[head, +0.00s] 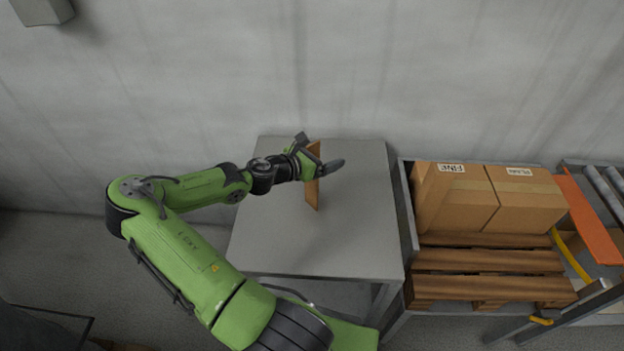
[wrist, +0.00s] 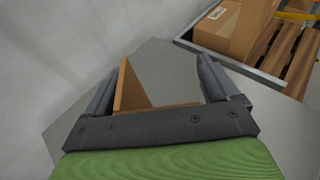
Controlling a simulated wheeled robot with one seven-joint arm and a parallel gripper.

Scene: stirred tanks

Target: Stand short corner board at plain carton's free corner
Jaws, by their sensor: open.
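The short corner board (head: 313,190) is a brown angled piece standing on the grey table, its two faces showing in the wrist view (wrist: 128,88). My gripper (head: 318,154) is open at the board's upper part. In the wrist view my gripper's two fingers (wrist: 158,85) lie either side of the board, with clear gaps and no grip on it. The plain carton (head: 528,202), labelled PLAIN, sits on a wooden pallet to the right of the table. It stands against the carton labelled FINE (head: 455,205); its right side faces an orange panel.
The grey table (head: 350,245) is otherwise bare. The pallet (head: 485,275) lies in a grey-edged frame beside it. The orange panel (head: 590,220), a yellow curved bar (head: 571,258) and rollers (head: 603,187) stand at the right. A wall runs behind.

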